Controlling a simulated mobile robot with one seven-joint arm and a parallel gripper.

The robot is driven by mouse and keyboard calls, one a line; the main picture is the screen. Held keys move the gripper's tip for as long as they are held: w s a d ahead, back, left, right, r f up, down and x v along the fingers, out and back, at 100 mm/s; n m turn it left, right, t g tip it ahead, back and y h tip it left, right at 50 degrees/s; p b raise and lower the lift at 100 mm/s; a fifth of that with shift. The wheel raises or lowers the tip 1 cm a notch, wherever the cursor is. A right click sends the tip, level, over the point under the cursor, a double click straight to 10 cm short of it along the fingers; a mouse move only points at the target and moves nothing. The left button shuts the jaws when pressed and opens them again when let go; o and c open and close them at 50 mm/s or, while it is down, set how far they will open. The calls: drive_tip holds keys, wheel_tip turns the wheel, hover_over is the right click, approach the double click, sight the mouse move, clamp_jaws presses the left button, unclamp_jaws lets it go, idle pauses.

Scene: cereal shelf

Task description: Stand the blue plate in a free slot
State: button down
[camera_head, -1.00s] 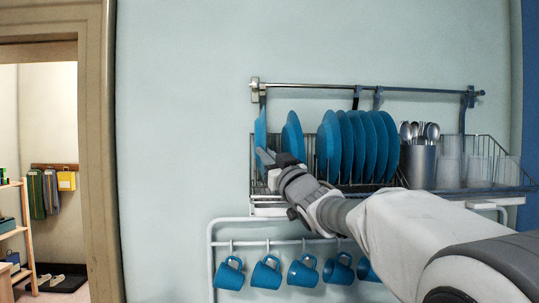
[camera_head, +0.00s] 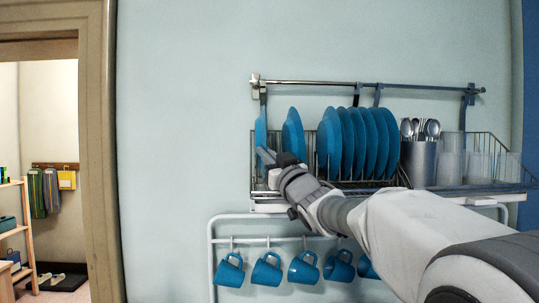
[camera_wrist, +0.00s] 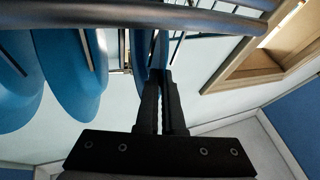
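The blue plate (camera_head: 260,126) stands nearly edge-on at the far left end of the wire dish rack (camera_head: 350,186). My gripper (camera_head: 268,157) is at its lower front edge. In the wrist view the plate (camera_wrist: 163,48) runs up from between the two black fingertips (camera_wrist: 161,76), which are close together on its rim. The plate's lower edge and its contact with the rack wires are hidden by my gripper.
One blue plate (camera_head: 293,133) stands apart to the right, then a row of several blue plates (camera_head: 358,143). A cutlery holder (camera_head: 418,163) and clear glasses (camera_head: 451,160) stand farther right. A rail (camera_head: 365,87) crosses above. Blue mugs (camera_head: 266,272) hang below.

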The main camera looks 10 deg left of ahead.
drive_tip(key=shift+f+b, duration=0.3)
drive_tip(key=shift+b, duration=0.05)
drive_tip(key=c, duration=1)
unclamp_jaws()
drive_tip(key=shift+o, duration=0.2)
drive_tip(key=shift+s+d+f, duration=0.1)
drive_tip(key=shift+s+f, duration=0.05)
drive_tip(key=shift+f, duration=0.1)
drive_tip(key=b+v, duration=0.4)
drive_tip(key=v, duration=1.3)
drive_tip(key=shift+b, duration=0.4)
drive_tip(key=shift+d+r, duration=0.1)
